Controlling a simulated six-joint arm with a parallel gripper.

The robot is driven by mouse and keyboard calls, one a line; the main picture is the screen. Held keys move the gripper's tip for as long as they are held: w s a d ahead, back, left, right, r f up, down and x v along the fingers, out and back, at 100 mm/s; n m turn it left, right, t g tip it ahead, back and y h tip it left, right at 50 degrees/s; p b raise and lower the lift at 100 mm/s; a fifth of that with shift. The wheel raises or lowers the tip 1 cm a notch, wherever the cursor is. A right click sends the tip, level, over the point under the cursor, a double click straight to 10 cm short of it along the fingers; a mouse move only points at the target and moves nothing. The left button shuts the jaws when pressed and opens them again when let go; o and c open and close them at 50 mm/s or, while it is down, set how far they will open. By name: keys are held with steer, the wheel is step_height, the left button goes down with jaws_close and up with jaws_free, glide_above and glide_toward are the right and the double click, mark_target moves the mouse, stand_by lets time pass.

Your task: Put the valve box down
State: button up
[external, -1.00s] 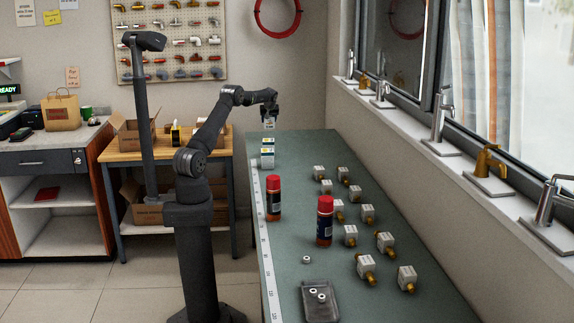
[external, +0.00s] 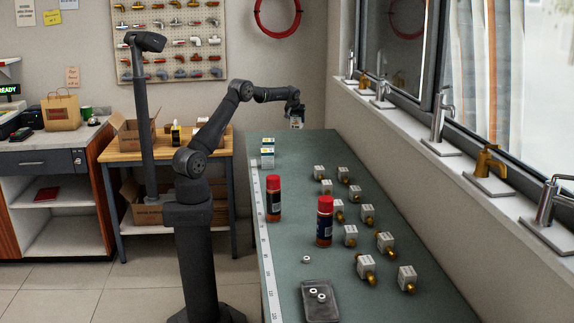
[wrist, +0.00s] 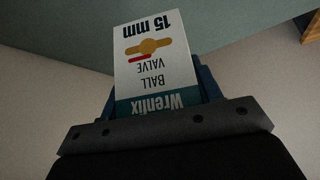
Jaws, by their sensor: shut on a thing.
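In the wrist view my gripper (wrist: 160,100) has dark fingers at the sides of the box. The exact gap between box and bench is hard to tell.
Other small boxes (external: 267,158) stand at the bench's far left, by a white measuring strip (external: 262,230). Two red-capped cans (external: 273,200) (external: 325,222), several brass-ended valves (external: 366,268) and a grey tray (external: 333,307) occupy the nearer bench. The far middle is clear.

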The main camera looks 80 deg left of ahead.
steer(key=s+a+f, duration=0.1)
steer(key=a+f, duration=0.1)
steer(key=a, duration=0.1)
steer(key=s+a+f, duration=0.1)
steer(key=a+f, duration=0.1)
steer(key=a, duration=0.1)
steer(key=s+a+f, duration=0.2)
steer(key=a, duration=0.1)
steer(key=shift+a+f, duration=0.1)
steer(key=shift+a, duration=0.25)
steer(key=shift+f, duration=2)
steer(key=shift+f, duration=0.1)
steer(key=o, duration=1.1)
steer(key=shift+f, duration=0.1)
steer(key=shift+r, duration=0.3)
steer(key=v, duration=1.1)
steer(key=shift+d+r, duration=0.25)
